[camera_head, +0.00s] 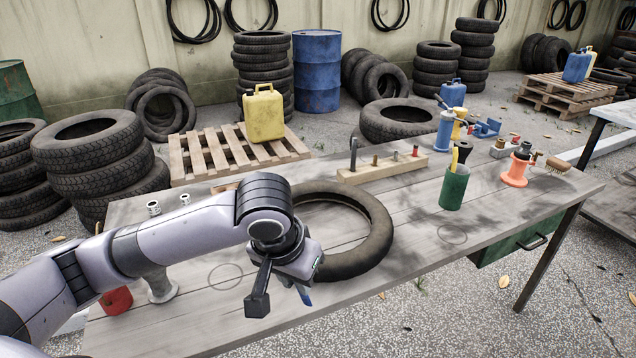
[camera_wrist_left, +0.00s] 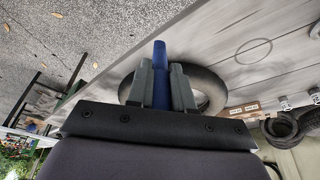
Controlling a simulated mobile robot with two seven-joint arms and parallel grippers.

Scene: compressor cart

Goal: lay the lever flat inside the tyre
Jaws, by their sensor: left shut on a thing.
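The tyre (camera_head: 377,240) lies flat on the grey plank bench; part of its left side is hidden behind my left arm. In the left wrist view the tyre (camera_wrist_left: 212,88) shows behind the fingers. My left gripper (camera_head: 303,286) is near the tyre's front left side, above the bench. In the left wrist view its two fingers (camera_wrist_left: 162,88) are shut on a blue piece, apparently the lever (camera_wrist_left: 160,55), whose blue end sticks out past them. In the head view only a small blue end of the lever (camera_head: 306,298) shows. My right gripper is not in view.
A wooden block (camera_head: 385,168) with upright tools stands behind the tyre. A green cup (camera_head: 454,188) and an orange-based item (camera_head: 516,172) stand to the right. A red pot (camera_head: 116,300) is at the left. The bench front right of the tyre is clear.

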